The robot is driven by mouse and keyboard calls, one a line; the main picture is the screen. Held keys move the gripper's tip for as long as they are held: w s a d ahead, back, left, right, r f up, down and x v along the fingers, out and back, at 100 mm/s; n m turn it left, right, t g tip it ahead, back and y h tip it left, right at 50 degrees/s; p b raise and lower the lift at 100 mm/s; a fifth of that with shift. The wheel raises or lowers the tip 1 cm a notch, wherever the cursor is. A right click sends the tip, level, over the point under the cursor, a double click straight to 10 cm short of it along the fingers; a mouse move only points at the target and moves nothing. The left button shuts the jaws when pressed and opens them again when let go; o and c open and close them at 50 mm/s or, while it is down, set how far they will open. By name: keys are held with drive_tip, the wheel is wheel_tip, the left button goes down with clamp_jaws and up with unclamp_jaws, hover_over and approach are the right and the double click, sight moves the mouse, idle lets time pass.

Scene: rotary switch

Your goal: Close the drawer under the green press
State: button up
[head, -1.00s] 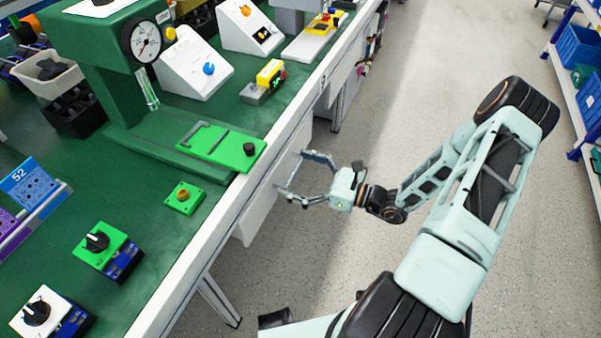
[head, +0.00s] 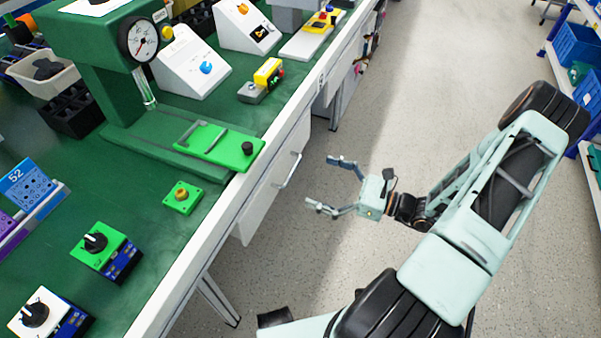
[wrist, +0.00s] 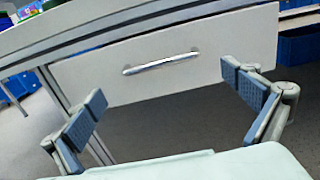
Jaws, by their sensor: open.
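The green press (head: 108,62) stands on the bench top, with a dial gauge on its side. Below the bench edge beside it is a white drawer front (head: 262,208) with a metal bar handle (head: 288,170). In the wrist view the drawer front (wrist: 225,52) lies ahead, and its handle (wrist: 160,64) is centred between my fingers. The drawer looks flush or nearly flush with the bench; a small gap cannot be ruled out. My gripper (head: 328,184) is open and empty, to the right of the handle and apart from it.
The bench top (head: 150,235) carries a green plate (head: 222,146), a green button box (head: 183,197) and rotary switch boxes (head: 98,248). A bench leg (head: 217,300) stands below. The floor aisle (head: 400,90) is clear; shelves with blue bins (head: 578,45) stand at the right.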

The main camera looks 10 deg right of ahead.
drive_tip(key=v, duration=0.4)
idle(0.4)
